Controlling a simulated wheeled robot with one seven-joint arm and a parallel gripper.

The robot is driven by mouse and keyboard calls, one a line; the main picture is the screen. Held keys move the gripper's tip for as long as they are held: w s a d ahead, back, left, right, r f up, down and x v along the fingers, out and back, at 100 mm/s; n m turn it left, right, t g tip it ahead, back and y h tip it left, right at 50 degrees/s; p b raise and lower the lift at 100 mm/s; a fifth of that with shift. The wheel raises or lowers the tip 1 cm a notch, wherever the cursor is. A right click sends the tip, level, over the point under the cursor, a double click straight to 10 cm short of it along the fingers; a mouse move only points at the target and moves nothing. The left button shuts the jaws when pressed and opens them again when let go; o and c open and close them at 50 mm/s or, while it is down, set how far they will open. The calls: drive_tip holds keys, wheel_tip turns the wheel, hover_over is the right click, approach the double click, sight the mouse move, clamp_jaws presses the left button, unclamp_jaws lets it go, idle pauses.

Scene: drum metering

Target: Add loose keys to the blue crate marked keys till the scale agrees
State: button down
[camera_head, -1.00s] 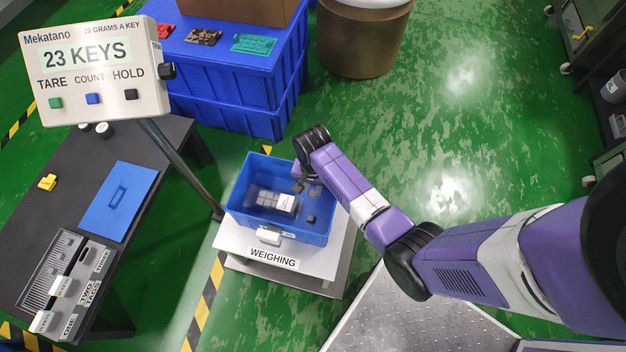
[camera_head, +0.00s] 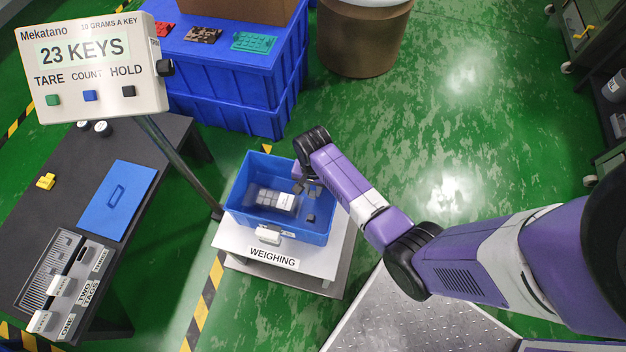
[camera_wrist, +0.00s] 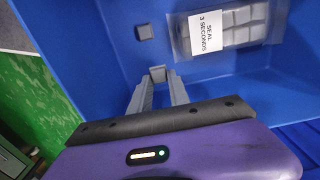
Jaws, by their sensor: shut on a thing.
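The blue crate (camera_head: 238,211) stands on the weighing scale (camera_head: 226,238). In it lies a clear bag of grey keys (camera_head: 268,199) with a white label reading "SEAL 3 SECONDS" in the wrist view (camera_wrist: 232,28). One loose grey key (camera_head: 311,218) lies on the crate floor, apart from the bag; it also shows in the wrist view (camera_wrist: 145,32). My gripper (camera_head: 312,187) is over the right part of the crate. In the wrist view my gripper (camera_wrist: 158,76) is shut on a small grey key (camera_wrist: 158,71) at its fingertips. The scale display (camera_head: 84,50) reads 23 KEYS.
A dark bench (camera_head: 75,205) at left holds a blue lid (camera_head: 117,202), a yellow piece (camera_head: 46,181) and a slotted tray (camera_head: 62,285) with label cards. Stacked blue totes (camera_head: 225,85) and a brown bin (camera_head: 360,45) stand behind. Green floor to the right is open.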

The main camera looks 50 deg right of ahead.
sight(313, 195)
drive_tip(key=shift+f+b, duration=1.75)
drive_tip(key=shift+f, duration=0.7)
idle(1.1)
drive_tip(key=c, duration=1.1)
unclamp_jaws()
drive_tip(key=shift+c, duration=0.2)
drive_tip(key=shift+r+p, duration=0.95)
drive_tip(key=shift+r, duration=2.95)
